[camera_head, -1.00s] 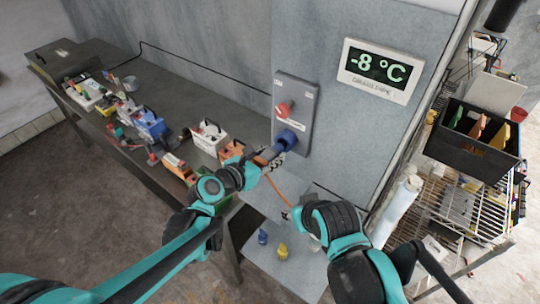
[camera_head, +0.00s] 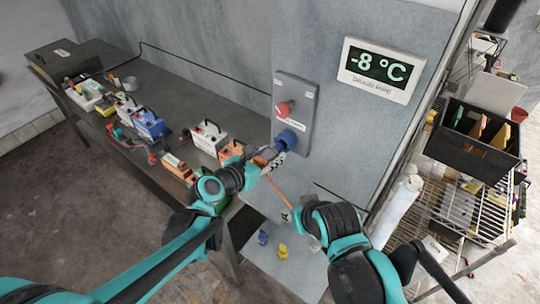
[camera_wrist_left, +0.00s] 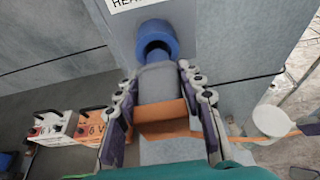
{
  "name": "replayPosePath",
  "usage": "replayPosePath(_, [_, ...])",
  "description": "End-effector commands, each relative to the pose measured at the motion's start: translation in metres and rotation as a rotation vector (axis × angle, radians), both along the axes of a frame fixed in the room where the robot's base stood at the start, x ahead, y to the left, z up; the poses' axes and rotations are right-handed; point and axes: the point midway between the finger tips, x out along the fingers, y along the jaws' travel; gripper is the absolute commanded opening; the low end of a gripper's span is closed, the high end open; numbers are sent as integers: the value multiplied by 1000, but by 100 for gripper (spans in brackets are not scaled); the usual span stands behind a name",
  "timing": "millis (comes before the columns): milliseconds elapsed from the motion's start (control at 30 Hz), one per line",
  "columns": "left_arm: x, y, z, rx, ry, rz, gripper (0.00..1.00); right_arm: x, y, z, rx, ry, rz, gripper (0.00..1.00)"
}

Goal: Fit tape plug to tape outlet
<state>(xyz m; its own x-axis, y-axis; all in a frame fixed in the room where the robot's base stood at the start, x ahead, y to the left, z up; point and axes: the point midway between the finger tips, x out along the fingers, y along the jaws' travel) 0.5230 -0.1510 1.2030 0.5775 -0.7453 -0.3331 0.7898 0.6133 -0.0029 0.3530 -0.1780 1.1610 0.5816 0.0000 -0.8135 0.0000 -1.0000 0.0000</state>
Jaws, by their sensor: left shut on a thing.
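A grey tape plug (camera_wrist_left: 157,84) with an orange band is between the fingers of my left gripper (camera_wrist_left: 157,100), which is shut on it. The plug points up at the blue tape outlet (camera_wrist_left: 157,38), whose dark opening shows just beyond the plug's end. They look close and nearly lined up; the exact gap is unclear. In the head view the outlet (camera_head: 290,141) sits low on the grey wall box, with my left gripper (camera_head: 275,162) below left of it. My right gripper (camera_head: 292,216) is lower, near the orange strip's end; its fingers are hard to make out.
The grey wall box (camera_head: 308,110) carries a red knob (camera_head: 284,108). A dark bench (camera_head: 185,100) with several battery-like boxes runs along the wall at left. A blue piece (camera_head: 263,237) and a yellow piece (camera_head: 283,251) lie on a low grey surface. A wire rack (camera_head: 460,215) stands at right.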

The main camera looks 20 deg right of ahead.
Motion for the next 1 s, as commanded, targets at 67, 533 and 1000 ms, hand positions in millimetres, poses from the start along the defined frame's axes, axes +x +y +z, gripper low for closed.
replayPosePath(67, [1, -1, 0, 0, 0, 0, 3, 0, 0, 0, 0, 0, 0, 40])
replayPosePath(533, [7, -9, 0, 0, 0, 0, 3, 0, 0, -2, 0, 0, 0, 40])
replayPosePath(1000, [14, -18, 0, 0, 0, 0, 3, 0, 0, -4, 0, 0, 0, 40])
